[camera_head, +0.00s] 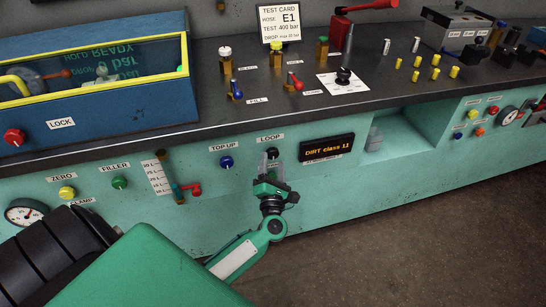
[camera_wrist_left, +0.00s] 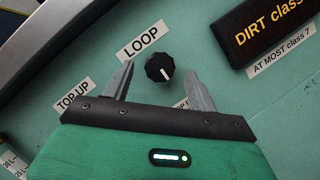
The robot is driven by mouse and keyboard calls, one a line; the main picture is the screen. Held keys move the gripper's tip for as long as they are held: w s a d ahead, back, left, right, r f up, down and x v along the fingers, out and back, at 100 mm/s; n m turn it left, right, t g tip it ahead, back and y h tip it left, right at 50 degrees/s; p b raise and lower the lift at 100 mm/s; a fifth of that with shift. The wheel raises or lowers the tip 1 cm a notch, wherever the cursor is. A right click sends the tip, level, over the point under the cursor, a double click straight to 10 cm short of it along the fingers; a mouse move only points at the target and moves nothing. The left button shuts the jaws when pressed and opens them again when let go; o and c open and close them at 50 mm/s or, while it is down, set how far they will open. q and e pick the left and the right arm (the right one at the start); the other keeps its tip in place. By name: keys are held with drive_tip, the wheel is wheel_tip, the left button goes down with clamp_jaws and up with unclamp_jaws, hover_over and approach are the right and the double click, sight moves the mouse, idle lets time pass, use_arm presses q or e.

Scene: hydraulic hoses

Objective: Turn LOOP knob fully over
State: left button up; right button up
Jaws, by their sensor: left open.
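The LOOP knob (camera_wrist_left: 158,68) is small, round and black, with a white pointer mark aimed toward the lower right in the wrist view. The LOOP label (camera_wrist_left: 144,39) is above it on the green front panel; the label also shows in the head view (camera_head: 270,138). In the head view the knob is small and partly hidden by my left gripper (camera_head: 272,163). My left gripper is open, and in the wrist view its two fingers (camera_wrist_left: 159,80) stand either side of the knob with gaps on both sides. My right gripper is in neither view.
A display (camera_head: 327,148) reads "DIRT class 11", with an "AT MOST class 7" label (camera_wrist_left: 282,53) below it. The blue TOP UP knob (camera_head: 226,162) is to the left. A red-handled valve (camera_head: 195,189) is further left. The counter edge runs above; the floor is clear.

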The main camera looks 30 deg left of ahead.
sight(273, 152)
use_arm(q)
drive_tip(key=shift+x, duration=1.4)
drive_tip(key=shift+c, duration=0.5)
drive_tip(key=c, duration=0.9)
drive_tip(key=shift+p, duration=0.3)
